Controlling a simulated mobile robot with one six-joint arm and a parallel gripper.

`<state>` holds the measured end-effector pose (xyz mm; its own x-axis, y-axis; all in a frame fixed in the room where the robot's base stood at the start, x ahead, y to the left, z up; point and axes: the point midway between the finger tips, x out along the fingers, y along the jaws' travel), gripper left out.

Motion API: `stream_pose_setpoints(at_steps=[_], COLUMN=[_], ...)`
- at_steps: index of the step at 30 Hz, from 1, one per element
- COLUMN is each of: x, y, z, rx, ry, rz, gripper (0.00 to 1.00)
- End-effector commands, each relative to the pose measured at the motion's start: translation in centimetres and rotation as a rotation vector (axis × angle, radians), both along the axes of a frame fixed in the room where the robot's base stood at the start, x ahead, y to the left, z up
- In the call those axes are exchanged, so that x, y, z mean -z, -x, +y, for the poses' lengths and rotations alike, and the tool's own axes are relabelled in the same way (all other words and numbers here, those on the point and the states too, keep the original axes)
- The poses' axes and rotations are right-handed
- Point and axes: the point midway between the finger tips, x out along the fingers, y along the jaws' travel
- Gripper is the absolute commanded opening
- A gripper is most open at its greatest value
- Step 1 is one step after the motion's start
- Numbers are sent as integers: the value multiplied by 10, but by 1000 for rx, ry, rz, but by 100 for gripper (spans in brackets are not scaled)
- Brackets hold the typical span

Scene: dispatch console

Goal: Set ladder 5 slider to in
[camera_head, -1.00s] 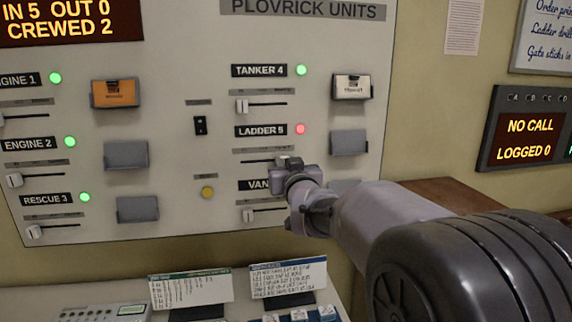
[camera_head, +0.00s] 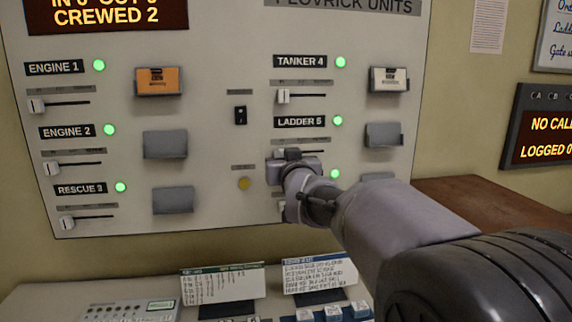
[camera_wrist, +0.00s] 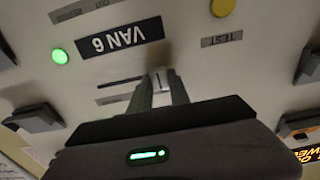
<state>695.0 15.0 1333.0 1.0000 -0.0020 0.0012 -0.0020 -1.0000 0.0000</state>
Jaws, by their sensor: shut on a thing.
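The Ladder 5 label (camera_head: 299,121) is on the wall panel, with a green lamp (camera_head: 337,121) beside it. My gripper (camera_head: 284,156) is at the left end of the Ladder 5 slot, just below that label, and hides the slider knob in the head view. In the wrist view, which is upside down, my gripper (camera_wrist: 158,84) is shut on the pale Ladder 5 slider knob (camera_wrist: 157,76). The empty dark slot (camera_wrist: 116,98) runs off to the picture's left from the knob.
The Van 6 label (camera_wrist: 119,39) and its green lamp (camera_wrist: 60,57) lie close by. A yellow test button (camera_head: 244,183) is left of my gripper. Grey card holders, such as one (camera_head: 384,134) at the right, stick out from the panel. A desk with cards (camera_head: 320,275) lies below.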

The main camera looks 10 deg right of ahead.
Motion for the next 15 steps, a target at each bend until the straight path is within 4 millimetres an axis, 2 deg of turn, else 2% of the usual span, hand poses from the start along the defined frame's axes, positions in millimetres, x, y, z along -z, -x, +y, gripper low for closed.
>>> stream_pose_setpoints(at_steps=[9, 10, 13, 15], x=[1, 1, 0, 0], y=[0, 0, 0, 0], z=[3, 3, 3, 2], rx=[-5, -5, -4, -4], ry=[-1, -1, -1, -1], rz=[3, 3, 3, 2], gripper=[0, 27, 45, 45])
